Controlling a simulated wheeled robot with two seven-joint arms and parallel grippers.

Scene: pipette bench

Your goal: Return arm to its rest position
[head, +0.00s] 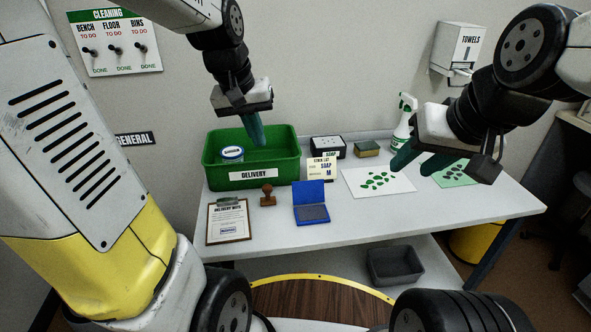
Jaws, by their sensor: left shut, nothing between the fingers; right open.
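My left gripper (254,130) hangs above the green delivery bin (217,172), its green fingers shut together with nothing between them. My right gripper (418,160) is open and empty, above the right part of the bench, in front of the spray bottle. A small round container with a blue lid (232,154) sits in the green bin at its left side. The white bench (370,222) stands below both grippers.
A clipboard (228,222), a stamp (268,196), a blue ink pad (312,203), a white sheet with green shapes (378,182), a sponge (367,149) and a spray bottle (402,123) are on the bench. A towel dispenser (457,47) is on the wall. The bench's front right is clear.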

